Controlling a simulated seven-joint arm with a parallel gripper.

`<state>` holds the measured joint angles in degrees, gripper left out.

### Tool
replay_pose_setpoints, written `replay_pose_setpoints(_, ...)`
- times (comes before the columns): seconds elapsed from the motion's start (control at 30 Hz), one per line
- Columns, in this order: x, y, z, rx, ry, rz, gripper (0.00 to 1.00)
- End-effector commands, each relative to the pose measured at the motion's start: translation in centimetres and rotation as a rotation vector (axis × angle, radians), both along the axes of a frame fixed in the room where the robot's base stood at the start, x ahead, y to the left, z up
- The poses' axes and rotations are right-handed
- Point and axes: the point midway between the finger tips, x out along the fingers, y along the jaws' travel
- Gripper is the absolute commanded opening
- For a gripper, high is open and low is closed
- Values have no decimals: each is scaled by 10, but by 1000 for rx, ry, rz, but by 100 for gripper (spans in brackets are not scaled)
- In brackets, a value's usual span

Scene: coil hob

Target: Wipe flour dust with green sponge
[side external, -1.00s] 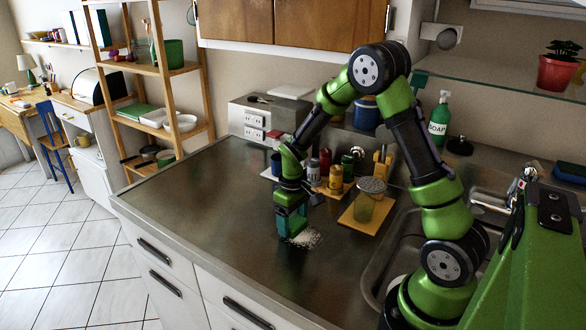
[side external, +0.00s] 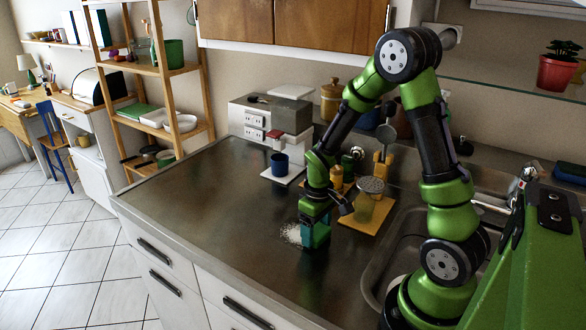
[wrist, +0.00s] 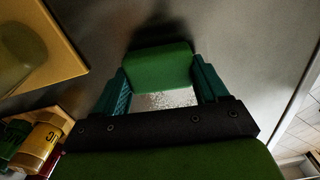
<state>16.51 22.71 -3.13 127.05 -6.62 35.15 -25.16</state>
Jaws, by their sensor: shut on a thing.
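My gripper (side external: 316,228) is shut on the green sponge (side external: 314,239), low over the steel counter. In the wrist view the sponge (wrist: 160,68) sits between the two teal fingers (wrist: 160,88). White flour dust (side external: 291,234) lies on the counter just left of the sponge in the side view. In the wrist view the flour (wrist: 165,100) shows right beside the sponge, on the near side of it. Part of the flour is hidden by the gripper and sponge. I cannot tell whether the sponge touches the counter.
A yellow board (side external: 352,225) with a glass shaker (side external: 365,205) stands right of my gripper. A blue mug (side external: 280,164) is on a white mat behind. Spice jars stand behind the gripper. The sink (side external: 398,255) is at the right. The counter's left part is clear.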

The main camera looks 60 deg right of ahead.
Motion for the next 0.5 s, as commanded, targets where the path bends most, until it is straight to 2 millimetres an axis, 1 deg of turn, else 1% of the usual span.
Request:
replay_pose_setpoints(0.03, 5, 0, -3, 1, 4, 1, 45)
replay_pose_setpoints(0.1, 11, 0, 1, 0, 0, 2, 45)
replay_pose_setpoints(0.2, 20, 1, -4, 1, 4, 3, 45)
replay_pose_setpoints(0.27, 27, 1, 1, -1, -2, 3, 45)
replay_pose_setpoints(0.37, 35, 1, -3, 0, 2, 3, 45)
replay_pose_setpoints(0.4, 40, 0, -3, 0, 0, 3, 45)
replay_pose_setpoints(0.43, 43, 0, 2, -1, -4, 3, 45)
replay_pose_setpoints(0.5, 48, 1, 0, 0, -1, 3, 45)
